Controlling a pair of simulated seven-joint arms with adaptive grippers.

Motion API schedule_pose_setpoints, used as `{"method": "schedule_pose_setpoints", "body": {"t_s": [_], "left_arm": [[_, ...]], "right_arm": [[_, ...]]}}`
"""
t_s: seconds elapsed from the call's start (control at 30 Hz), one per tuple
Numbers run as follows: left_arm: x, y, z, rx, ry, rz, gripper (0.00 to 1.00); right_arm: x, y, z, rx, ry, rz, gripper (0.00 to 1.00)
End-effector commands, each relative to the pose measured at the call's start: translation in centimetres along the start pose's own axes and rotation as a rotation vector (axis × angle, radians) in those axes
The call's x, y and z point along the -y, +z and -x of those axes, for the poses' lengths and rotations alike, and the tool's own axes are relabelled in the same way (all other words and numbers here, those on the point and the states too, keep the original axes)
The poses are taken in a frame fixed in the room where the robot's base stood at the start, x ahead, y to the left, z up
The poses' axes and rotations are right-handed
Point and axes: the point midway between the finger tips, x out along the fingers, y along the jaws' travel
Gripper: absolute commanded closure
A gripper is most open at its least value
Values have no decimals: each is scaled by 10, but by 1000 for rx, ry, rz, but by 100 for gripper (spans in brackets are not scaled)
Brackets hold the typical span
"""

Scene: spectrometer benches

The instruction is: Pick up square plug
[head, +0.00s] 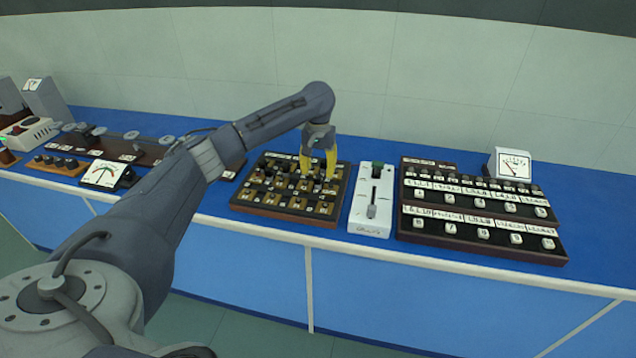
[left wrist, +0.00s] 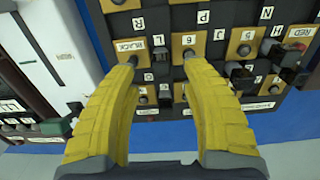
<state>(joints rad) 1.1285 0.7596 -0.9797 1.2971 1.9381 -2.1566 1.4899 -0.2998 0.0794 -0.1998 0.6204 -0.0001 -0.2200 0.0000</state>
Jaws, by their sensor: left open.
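My left gripper (head: 317,172) has two yellow fingers and is open, pointing down over the dark plug board (head: 285,213) with brass plates. In the left wrist view its fingers (left wrist: 160,62) are spread over the board, with a small dark plug (left wrist: 160,53) seen between the tips. I cannot tell whether the fingertips touch the board. Other dark plugs, one blocky one (left wrist: 241,77) among them, stand to the right in that view. Which of them is the square plug cannot be told for sure. My right gripper is not in view.
A white slider box (head: 371,205) stands close to the right of the board. Beyond it is a dark panel (head: 480,242) with labelled buttons and a meter (head: 511,164) behind. More instruments line the blue bench at left. Some blue bench top is bare behind the board.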

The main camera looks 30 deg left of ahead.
Motion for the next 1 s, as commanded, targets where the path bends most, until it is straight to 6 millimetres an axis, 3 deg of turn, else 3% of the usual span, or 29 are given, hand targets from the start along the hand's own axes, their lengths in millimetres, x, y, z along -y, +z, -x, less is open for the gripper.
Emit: {"method": "schedule_pose_setpoints", "body": {"t_s": [0.4, 0.8, 1.0], "left_arm": [[1, 2, -45, 3, 0, 0, 53], [2, 1, -50, 1, 0, 0, 52], [2, 1, -50, 1, -1, 0, 75]], "right_arm": [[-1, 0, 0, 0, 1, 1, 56], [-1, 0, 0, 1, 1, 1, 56], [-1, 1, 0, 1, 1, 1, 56]]}}
